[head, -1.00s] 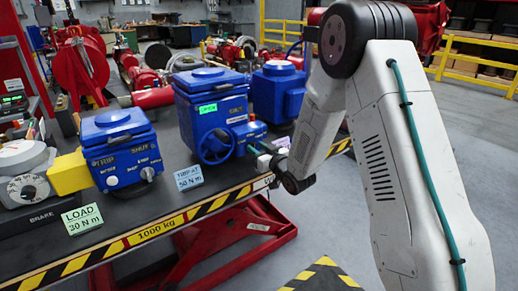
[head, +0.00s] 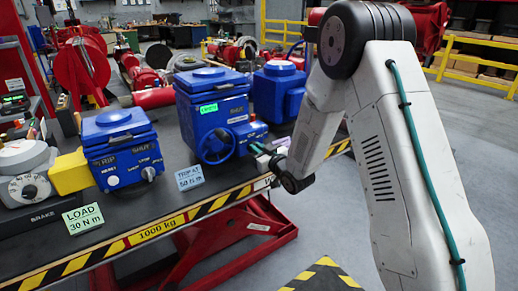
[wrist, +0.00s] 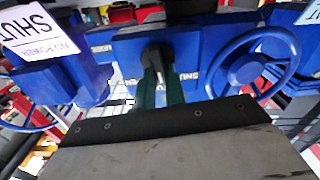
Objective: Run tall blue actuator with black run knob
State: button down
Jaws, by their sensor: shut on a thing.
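The tall blue actuator (head: 211,103) stands on the dark bench, with a green display (head: 209,108) and a blue handwheel (head: 217,146) on its front. A small blue control box sits at its right side. In the wrist view, the black run knob (wrist: 157,55) is on the blue box face straight ahead. My gripper (wrist: 158,90), with its dark green fingers, is shut on this knob. The handwheel shows on the right of the wrist view (wrist: 258,68). In the head view, my gripper (head: 260,149) reaches the box from the right, and the knob is hidden.
A shorter blue actuator (head: 122,150) stands left, beside a yellow block (head: 70,172) and a grey brake unit. Another blue actuator (head: 279,92) stands right. Label cards (head: 190,178) stand near the bench's striped front edge (head: 156,229).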

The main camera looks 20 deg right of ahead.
jog(key=n, duration=0.4)
jog(key=shift+s+a+f+n, duration=0.1)
jog(key=shift+n, duration=0.8)
jog(key=shift+a+f+n, duration=0.1)
jog(key=shift+n, duration=0.8)
jog(key=c, duration=1.5)
grip_release()
jog(key=shift+o, duration=0.2)
jog(key=v, duration=0.7)
jog(key=shift+s, duration=0.4)
